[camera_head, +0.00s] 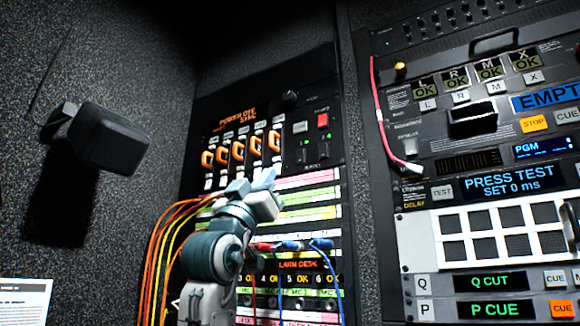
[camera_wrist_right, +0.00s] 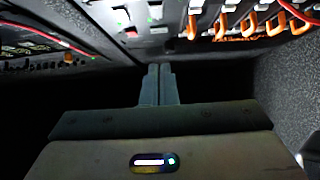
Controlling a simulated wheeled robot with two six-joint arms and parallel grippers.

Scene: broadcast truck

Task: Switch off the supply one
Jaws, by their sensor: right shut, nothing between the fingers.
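A power panel with the display "POWER DIST" (camera_head: 237,119) stands in the rack in the head view. Below it is a row of several orange-framed switches; the leftmost (camera_head: 207,158) and the rightmost (camera_head: 274,142) show clear. Their labels are too small to read, so I cannot tell which is supply one. The orange parts also show at the top right of the right wrist view (camera_wrist_right: 250,24). My right gripper (camera_head: 266,182) is just below the right part of this row, its fingers together and empty; they also show in the right wrist view (camera_wrist_right: 160,70). My left gripper is out of view.
A red button (camera_head: 322,120) sits right of the switches. A second rack with a red cable (camera_head: 377,100) stands at the right. A black box (camera_head: 110,138) juts from the left wall.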

